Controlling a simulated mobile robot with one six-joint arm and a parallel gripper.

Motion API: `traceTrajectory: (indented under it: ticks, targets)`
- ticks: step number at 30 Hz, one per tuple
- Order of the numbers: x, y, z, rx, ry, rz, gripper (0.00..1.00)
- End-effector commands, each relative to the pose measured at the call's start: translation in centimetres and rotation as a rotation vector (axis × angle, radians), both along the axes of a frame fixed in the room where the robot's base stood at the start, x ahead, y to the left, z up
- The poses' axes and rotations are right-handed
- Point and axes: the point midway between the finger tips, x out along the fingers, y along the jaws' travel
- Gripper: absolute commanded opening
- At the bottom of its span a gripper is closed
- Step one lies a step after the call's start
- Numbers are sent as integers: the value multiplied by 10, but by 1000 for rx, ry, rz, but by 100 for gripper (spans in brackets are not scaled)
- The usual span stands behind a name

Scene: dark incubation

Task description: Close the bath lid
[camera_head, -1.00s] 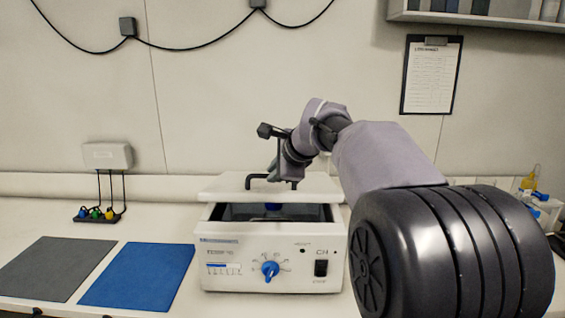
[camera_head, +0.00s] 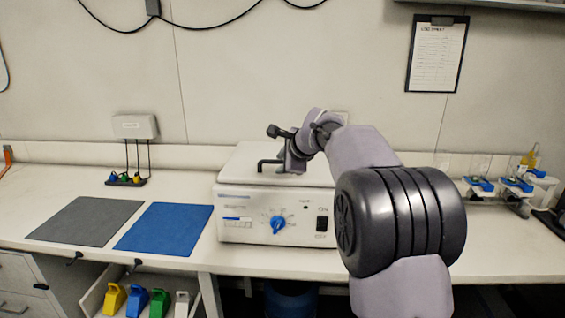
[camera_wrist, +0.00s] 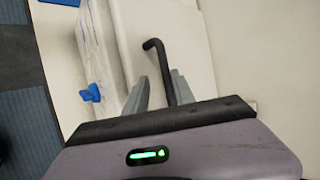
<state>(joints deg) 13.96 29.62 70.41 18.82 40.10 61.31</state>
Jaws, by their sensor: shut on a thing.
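The water bath (camera_head: 262,232) is a white box with a blue dial (camera_head: 277,224) on its front, standing on the bench. Its white lid (camera_head: 250,153) lies flat on top, with no open gap visible at the front. The lid's black handle (camera_head: 261,166) is a bent bar, also seen in the wrist view (camera_wrist: 154,50). My gripper (camera_wrist: 162,80) is shut on this handle, with one grey finger on each side of the bar. In the head view my gripper (camera_head: 291,163) is low over the lid, and my wrist hides the handle's right part.
A grey mat (camera_head: 88,221) and a blue mat (camera_head: 165,229) lie left of the bath. An open drawer (camera_head: 93,299) below holds several coloured items. Small blue-and-white items (camera_head: 515,184) stand at the right. A clipboard (camera_head: 437,55) hangs on the wall.

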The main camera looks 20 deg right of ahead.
Motion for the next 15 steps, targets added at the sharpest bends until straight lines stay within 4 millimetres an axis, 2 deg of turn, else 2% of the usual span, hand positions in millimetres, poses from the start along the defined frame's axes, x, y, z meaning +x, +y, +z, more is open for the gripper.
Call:
traceTrajectory:
  ticks: [1,3,4,5,11,15]
  targets:
    - [-4,1,-23,12,43,1,0]
    - [-4,1,-23,13,44,1,0]
    - [-4,1,-23,13,44,1,27]
    - [-4,1,-23,12,43,1,22]
    - [-5,0,-23,12,43,2,22]
    - [-13,-1,-13,10,41,1,22]
